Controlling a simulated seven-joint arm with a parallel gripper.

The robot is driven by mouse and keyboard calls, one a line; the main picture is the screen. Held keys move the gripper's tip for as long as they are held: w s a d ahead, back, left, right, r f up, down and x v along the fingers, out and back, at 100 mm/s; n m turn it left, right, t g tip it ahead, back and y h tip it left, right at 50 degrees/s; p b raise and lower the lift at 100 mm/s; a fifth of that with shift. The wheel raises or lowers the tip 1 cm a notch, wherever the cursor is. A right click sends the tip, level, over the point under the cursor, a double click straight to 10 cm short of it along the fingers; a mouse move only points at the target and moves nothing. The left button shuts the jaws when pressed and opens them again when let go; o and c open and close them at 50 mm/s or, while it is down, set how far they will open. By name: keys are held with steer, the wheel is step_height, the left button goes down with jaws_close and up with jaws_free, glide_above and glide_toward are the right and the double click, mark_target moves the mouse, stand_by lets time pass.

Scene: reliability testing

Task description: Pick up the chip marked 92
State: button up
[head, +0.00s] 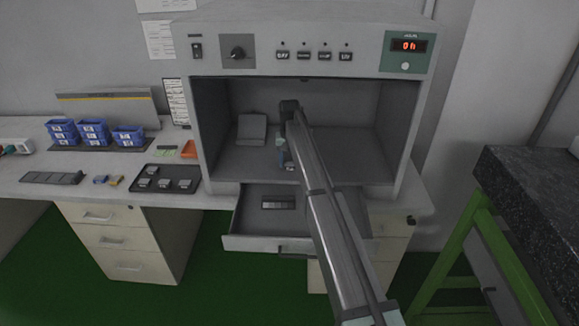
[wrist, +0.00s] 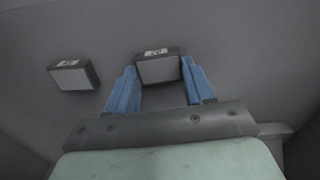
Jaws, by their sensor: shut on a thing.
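My gripper (wrist: 157,80) has two blue fingers, shut on a small grey chip (wrist: 158,68) with a white label on its top edge. The label's digits are too small and blurred to read surely. A second labelled chip (wrist: 74,76) lies to the left in the wrist view, apart from the fingers; its number is also unclear. In the head view my gripper (head: 281,152) is inside the open grey chamber, near its floor. My arm hides part of the chamber there.
The chamber (head: 215,175) has side walls and a roof close around my arm. A grey plate (head: 252,128) leans at its back left. An open drawer (head: 262,243) sticks out below. A black tray (head: 166,171) with several chips and blue bins (head: 93,132) stand left.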

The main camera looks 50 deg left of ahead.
steer(key=shift+c, duration=0.8)
steer(key=shift+r, duration=0.1)
